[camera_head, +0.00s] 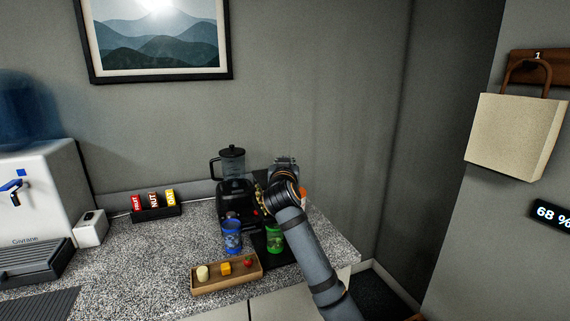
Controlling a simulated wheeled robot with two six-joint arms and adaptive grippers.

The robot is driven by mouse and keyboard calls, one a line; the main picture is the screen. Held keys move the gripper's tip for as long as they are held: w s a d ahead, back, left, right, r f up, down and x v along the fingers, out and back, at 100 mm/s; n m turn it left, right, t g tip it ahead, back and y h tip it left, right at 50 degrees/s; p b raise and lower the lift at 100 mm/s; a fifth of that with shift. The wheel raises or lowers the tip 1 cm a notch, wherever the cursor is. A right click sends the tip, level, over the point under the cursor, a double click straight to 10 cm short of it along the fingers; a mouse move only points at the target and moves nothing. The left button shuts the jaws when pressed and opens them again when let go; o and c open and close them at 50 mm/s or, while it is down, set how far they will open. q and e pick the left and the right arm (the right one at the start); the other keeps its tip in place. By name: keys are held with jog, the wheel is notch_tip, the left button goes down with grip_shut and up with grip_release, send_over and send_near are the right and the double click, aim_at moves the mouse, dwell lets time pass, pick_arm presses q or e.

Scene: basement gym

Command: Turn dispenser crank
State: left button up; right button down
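The dispenser is mostly hidden behind my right arm. A dark base (262,247) shows under the green cup (274,240), and I take it to be part of the dispenser. I cannot make out the crank. My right arm comes in from the lower right, and its wrist and gripper (266,198) are over the dispenser's place, just right of the black blender (233,185). The fingers are small and dark against the black things behind, so I cannot tell whether they are open or shut, or touching anything. My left gripper is out of view.
A blue cup (232,238) stands before the blender. A wooden tray (215,288) with small food pieces lies at the counter's front. A black rack (157,213) of bars and a water cooler (38,195) stand left.

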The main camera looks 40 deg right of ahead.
jog(key=c, duration=1.2)
grip_release()
jog(key=shift+a, duration=0.15)
jog(key=v, duration=1.2)
